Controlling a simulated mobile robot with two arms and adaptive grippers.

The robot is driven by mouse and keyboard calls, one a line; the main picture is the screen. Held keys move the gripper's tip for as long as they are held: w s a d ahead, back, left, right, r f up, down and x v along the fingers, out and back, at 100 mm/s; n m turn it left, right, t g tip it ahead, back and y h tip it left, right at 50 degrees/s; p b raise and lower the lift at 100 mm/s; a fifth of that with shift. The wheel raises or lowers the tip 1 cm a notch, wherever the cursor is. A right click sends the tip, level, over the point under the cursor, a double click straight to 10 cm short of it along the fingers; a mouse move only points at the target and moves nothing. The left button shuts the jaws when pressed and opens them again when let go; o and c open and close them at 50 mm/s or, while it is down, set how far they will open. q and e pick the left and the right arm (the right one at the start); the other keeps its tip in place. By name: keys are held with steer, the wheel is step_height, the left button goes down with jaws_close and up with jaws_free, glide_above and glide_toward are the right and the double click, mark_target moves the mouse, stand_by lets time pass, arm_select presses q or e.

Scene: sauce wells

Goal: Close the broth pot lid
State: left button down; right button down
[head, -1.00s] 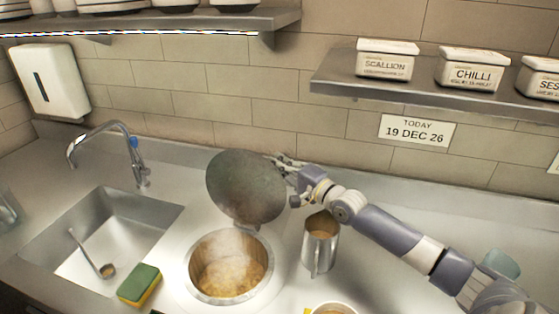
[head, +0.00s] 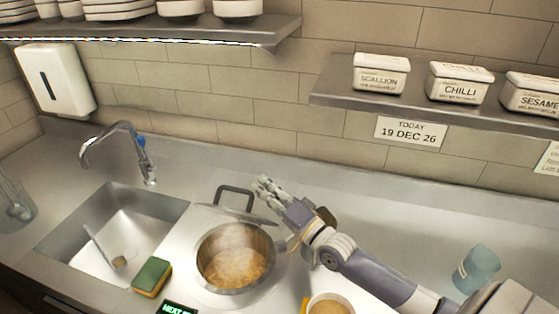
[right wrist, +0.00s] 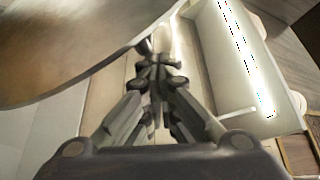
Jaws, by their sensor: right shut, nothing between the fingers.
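The broth pot (head: 202,262) is sunk in the counter, with steaming broth visible inside. Its metal lid (head: 207,214) is tilted at the back of the pot and seen nearly edge-on, with its dark loop handle (head: 235,189) standing up behind. The mouth of the pot is still uncovered at the front. My right gripper (head: 264,184) is shut and empty, just right of the handle near the lid's upper right side; I cannot tell if it touches. In the right wrist view the lid (right wrist: 60,50) fills the upper left beside the shut fingers (right wrist: 158,62). My left gripper is out of view.
A sink (head: 75,239) with a tap (head: 121,131) and a ladle (head: 105,247) is at left. A sponge (head: 152,275) lies left of the pot. A bowl (head: 331,298) stands at front right. A shelf (head: 330,92) with labelled tubs hangs above right.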

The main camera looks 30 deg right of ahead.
steer(key=shift+s+a+f, duration=0.3)
steer(key=shift+s+a, duration=0.15)
steer(key=shift+a, duration=0.1)
steer(key=shift+s+a+f, duration=0.25)
steer(key=shift+s+a, duration=0.2)
steer(key=shift+a, duration=0.05)
steer(key=shift+r, duration=0.1)
